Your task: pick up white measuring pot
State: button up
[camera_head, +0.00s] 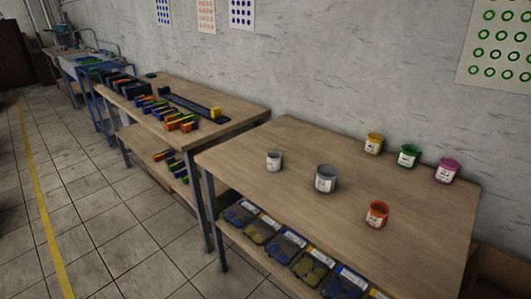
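A small white pot (273,161) stands upright on the near wooden table (290,206), toward its left part. It has a label on its front, too small to read. A larger grey pot (326,179) stands to its right and a little nearer, apart from it. My gripper is not in this view, and nothing touches the white pot.
Orange (377,214), yellow (374,143), green (408,155) and magenta (447,170) pots stand on the right part of the same table. Several bins (285,246) fill the shelf below. A second table (228,101) with coloured blocks stands behind left. The tiled floor (130,230) at left is clear.

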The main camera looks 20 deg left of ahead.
aim_at(274, 161)
jog(key=i+j+z, duration=0.2)
jog(key=i+j, duration=0.2)
jog(key=j, duration=0.2)
jog(key=i+j, duration=0.2)
jog(key=i+j+z, duration=0.15)
jog(key=j, duration=0.25)
jog(key=i+j+z, duration=0.1)
jog(key=j, duration=0.25)
jog(key=i+j+z, duration=0.1)
jog(key=i+j, duration=0.15)
jog(key=i+j+z, duration=0.1)
jog(key=j, duration=0.35)
jog(key=i+j+z, duration=0.15)
jog(key=j, duration=0.75)
jog(key=j+z, duration=0.1)
jog(key=j, duration=0.8)
jog(key=k+j, duration=0.15)
